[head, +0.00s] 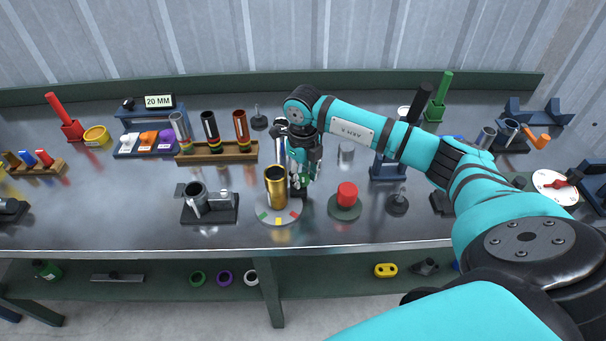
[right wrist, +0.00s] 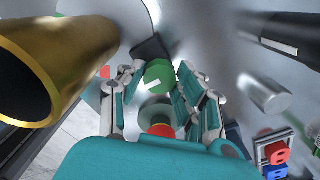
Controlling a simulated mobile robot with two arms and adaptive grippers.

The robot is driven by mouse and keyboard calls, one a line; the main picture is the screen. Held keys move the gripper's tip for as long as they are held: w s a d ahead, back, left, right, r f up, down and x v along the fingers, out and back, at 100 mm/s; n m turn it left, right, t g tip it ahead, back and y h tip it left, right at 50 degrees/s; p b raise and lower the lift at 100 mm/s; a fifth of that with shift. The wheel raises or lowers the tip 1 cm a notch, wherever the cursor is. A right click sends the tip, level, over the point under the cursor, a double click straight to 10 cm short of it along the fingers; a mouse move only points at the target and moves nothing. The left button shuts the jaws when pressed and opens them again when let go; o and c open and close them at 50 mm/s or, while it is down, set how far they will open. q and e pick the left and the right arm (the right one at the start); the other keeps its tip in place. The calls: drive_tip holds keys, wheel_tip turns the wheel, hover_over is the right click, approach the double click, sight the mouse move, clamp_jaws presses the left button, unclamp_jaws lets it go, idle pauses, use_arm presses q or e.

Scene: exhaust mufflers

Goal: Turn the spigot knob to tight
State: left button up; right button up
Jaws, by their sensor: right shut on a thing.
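A gold upright tube (head: 276,190) stands on a pale round base (head: 266,214) with green, yellow and red marks on its rim. My right gripper (head: 301,178) is just right of the tube, pointing down. In the right wrist view, a green faceted knob (right wrist: 159,74) with a white line on its face sits between the two fingers (right wrist: 152,92), which are shut on it. The gold tube (right wrist: 60,60) fills the upper left there. In the head view the knob is mostly hidden by the fingers. My left gripper is not in view.
A dark fixture with a grey cup (head: 195,195) is to the left. A rack of tubes (head: 216,152) stands behind. The table's front edge (head: 230,249) is near.

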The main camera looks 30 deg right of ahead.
drive_tip(key=shift+m, duration=0.3)
drive_tip(key=m+b, duration=0.1)
drive_tip(key=m, duration=0.2)
drive_tip(key=shift+m, duration=0.4)
drive_tip(key=m, duration=0.9)
drive_tip(key=shift+m, duration=2.2)
drive_tip(key=o, duration=1.1)
drive_tip(key=shift+o, duration=0.2)
